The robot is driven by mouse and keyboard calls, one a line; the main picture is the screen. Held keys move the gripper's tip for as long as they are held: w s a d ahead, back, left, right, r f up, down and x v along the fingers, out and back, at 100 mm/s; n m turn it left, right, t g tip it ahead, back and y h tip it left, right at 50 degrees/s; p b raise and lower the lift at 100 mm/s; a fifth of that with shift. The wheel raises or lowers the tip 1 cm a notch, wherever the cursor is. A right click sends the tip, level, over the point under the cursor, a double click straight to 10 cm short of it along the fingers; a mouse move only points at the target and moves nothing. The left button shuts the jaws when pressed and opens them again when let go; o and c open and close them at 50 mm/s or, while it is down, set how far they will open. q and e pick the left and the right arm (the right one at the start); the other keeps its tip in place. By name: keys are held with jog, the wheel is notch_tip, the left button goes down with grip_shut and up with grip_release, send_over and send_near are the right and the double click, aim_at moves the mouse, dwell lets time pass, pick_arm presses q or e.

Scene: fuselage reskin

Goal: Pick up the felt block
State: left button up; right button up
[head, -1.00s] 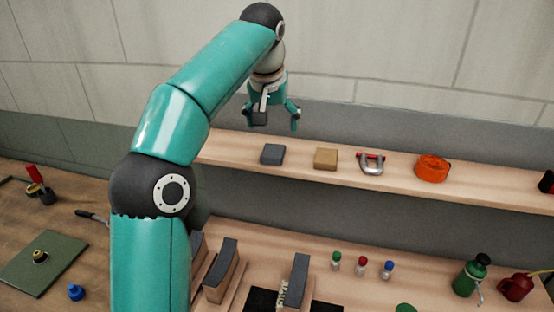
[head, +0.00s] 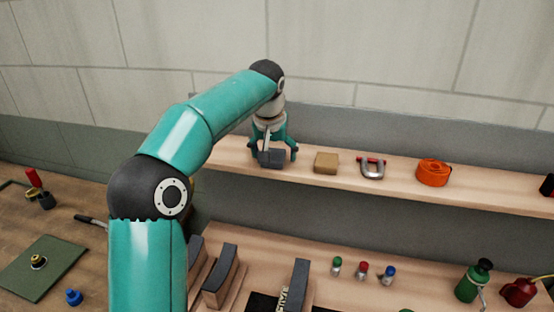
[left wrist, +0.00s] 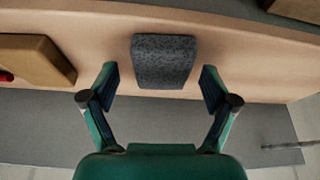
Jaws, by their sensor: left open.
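The felt block looks like the dark grey, speckled block (head: 272,160) on the wall shelf, left of a tan block (head: 325,163). My left gripper (head: 273,152) hangs over it from above, fingers pointing down and partly covering it in the head view. In the left wrist view the grey block (left wrist: 165,62) lies between the two spread fingertips of my left gripper (left wrist: 160,78), with a gap on each side. The fingers are open and hold nothing. My right gripper is not in view.
On the shelf (head: 480,193), the tan block stands close to the right, then a U-shaped shackle (head: 371,169) and an orange roll (head: 433,173). The wall rises behind. Below, the bench holds dark-topped blocks (head: 222,275) and several small bottles (head: 362,270).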

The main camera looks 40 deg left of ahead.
pick_arm(q)
jog(key=shift+c, duration=0.3)
jog(key=c, duration=1)
jog(key=shift+o, duration=0.2)
